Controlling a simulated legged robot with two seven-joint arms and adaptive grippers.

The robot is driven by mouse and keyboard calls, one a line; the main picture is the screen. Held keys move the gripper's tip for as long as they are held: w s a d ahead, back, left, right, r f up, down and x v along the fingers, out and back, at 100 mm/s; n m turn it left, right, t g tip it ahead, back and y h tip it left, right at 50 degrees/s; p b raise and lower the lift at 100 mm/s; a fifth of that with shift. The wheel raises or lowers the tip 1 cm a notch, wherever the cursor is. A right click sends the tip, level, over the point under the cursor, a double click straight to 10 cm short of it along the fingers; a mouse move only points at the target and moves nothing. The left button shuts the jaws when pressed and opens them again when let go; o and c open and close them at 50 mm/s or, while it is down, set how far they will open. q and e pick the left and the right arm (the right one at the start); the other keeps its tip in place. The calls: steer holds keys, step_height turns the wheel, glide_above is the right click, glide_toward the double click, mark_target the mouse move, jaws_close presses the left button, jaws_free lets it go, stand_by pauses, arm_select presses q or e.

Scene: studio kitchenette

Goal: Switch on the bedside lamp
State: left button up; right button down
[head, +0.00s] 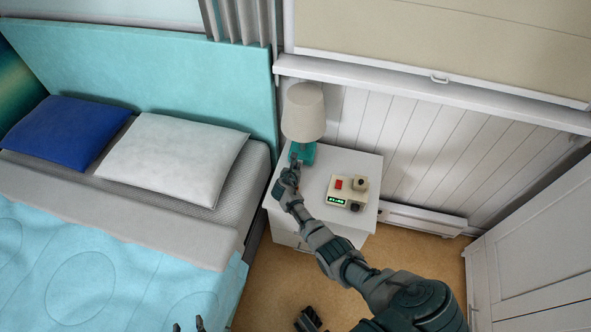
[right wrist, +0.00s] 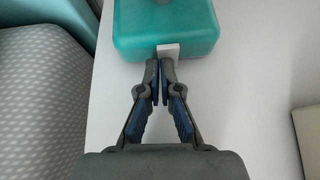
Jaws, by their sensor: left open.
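The bedside lamp (head: 303,112) has a beige shade and a teal base, and stands at the back left of the white nightstand (head: 325,222). Its shade shows no clear glow. In the right wrist view the teal base (right wrist: 140,30) carries a small white switch (right wrist: 168,50) on its near edge. My right gripper (right wrist: 162,66) has its fingertips together, right at the switch; whether they touch it I cannot tell. In the head view my right gripper (head: 294,164) partly covers the base. My left gripper (head: 188,326) is open at the bottom edge, far from the lamp, only its fingertips showing.
A cream clock radio (head: 347,193) with a green display and red button sits on the nightstand, right of my arm. The bed (head: 120,235) with a blue and a white pillow borders the nightstand on the left. A panelled wall is behind, a white door at right.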

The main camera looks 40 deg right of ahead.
steer(key=shift+s+f, duration=0.35)
steer(key=shift+f, duration=0.1)
steer(key=shift+w+d+r+p, duration=0.2)
steer(key=shift+r+p, duration=0.4)
steer(key=shift+p, duration=0.1)
steer(key=shift+r, duration=0.1)
steer(key=shift+w+r, duration=0.1)
